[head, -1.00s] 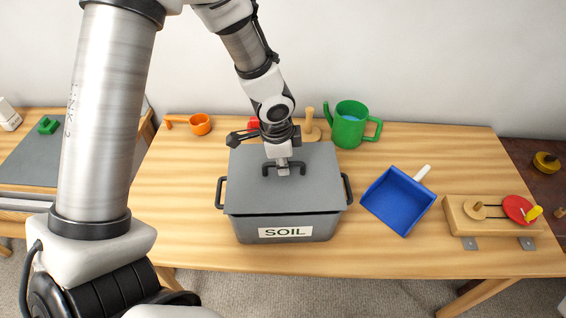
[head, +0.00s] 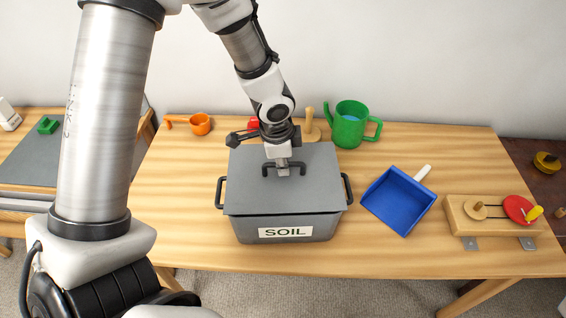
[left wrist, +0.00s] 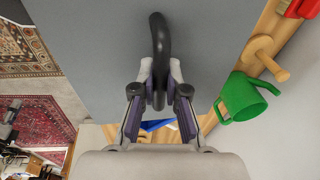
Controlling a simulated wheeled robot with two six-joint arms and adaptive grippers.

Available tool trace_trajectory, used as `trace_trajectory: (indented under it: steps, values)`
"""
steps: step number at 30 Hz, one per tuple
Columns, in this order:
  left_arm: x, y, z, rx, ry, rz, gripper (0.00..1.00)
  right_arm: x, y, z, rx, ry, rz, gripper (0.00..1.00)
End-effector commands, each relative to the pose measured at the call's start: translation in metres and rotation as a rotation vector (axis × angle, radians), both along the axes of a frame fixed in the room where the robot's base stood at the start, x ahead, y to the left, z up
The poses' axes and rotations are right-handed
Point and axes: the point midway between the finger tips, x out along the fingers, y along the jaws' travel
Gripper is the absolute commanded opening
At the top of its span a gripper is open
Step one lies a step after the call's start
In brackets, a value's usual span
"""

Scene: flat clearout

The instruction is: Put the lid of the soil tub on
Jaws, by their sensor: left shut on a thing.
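The grey soil tub (head: 250,230) stands on the wooden table with a white label reading SOIL on its front and a dark handle at each side. Its grey lid (head: 310,195) lies flat over the top of the tub. In the head view it covers the whole opening; whether it is fully seated I cannot tell. My left gripper (head: 283,172) is above the middle of the lid, shut on its dark handle. The left wrist view shows the handle (left wrist: 160,40) between the two fingertips, with the grey lid (left wrist: 100,50) behind it. My right gripper is not in view.
A green watering can (head: 350,128) stands behind the tub at right. A blue dustpan (head: 397,203) and a wooden pulley board (head: 490,222) lie to the right. An orange scoop (head: 200,124) lies at back left. The table left of the tub is clear.

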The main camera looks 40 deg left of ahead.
Motion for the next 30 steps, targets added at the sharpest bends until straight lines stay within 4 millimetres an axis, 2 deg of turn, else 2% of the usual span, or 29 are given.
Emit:
trace_trajectory:
  steps: [20, 25, 26, 27, 28, 30]
  values:
    - [0.0, 0.0, -0.017, 0.0, 0.0, 0.0, 0.0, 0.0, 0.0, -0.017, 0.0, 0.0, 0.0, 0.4]
    - [0.0, 0.0, -0.016, 0.0, 0.0, 0.0, 0.0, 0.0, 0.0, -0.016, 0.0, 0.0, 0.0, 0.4]
    - [0.0, 0.0, -0.016, 0.0, 0.0, 0.0, 0.2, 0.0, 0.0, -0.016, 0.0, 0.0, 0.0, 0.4]
    - [0.0, 0.0, -0.016, 0.0, 0.0, 0.0, 0.34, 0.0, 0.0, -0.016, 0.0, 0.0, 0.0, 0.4]
    - [0.0, 0.0, -0.016, 0.0, 0.0, 0.0, 0.42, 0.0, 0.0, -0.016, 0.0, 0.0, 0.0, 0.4]
    - [0.0, 0.0, -0.016, 0.0, 0.0, 0.0, 0.42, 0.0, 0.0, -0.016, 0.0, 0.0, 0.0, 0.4]
